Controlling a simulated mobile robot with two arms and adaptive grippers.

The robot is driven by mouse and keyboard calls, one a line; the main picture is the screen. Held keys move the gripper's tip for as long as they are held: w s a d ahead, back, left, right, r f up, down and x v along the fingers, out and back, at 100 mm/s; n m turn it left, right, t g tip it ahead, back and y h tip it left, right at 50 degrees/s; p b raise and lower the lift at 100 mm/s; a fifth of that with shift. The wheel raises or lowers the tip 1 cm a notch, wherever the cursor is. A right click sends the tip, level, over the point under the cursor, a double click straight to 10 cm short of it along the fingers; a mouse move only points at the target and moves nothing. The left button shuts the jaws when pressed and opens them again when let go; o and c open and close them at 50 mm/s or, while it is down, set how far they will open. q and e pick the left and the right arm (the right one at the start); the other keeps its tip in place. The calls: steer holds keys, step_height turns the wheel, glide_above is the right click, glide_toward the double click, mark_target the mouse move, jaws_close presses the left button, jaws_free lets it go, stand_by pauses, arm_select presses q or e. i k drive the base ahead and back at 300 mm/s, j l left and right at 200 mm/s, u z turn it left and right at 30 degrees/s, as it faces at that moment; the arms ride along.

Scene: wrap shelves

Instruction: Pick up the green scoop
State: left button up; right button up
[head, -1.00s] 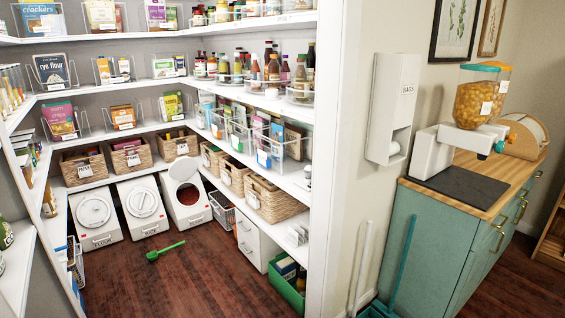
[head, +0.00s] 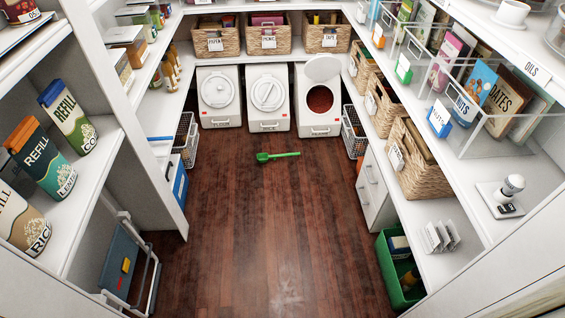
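The green scoop (head: 277,156) lies flat on the dark wooden floor in the head view, in front of the white bins. Its bowl is at the left and its handle points right. It is in full view with nothing touching it. Neither of my grippers is in view.
Three white bins stand behind the scoop; the right bin (head: 319,98) has its lid up. Wire baskets (head: 186,139) and (head: 352,132) flank them. A folded step stool (head: 124,265) stands at lower left, a green crate (head: 397,268) at lower right. The floor between is clear.

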mark_target(262, 157)
steer(key=i+l+u, duration=0.15)
steer(key=i, duration=0.35)
steer(key=i+j, duration=0.1)
steer(key=i, duration=0.65)
steer(key=i+j, duration=0.15)
steer(key=i, duration=0.55)
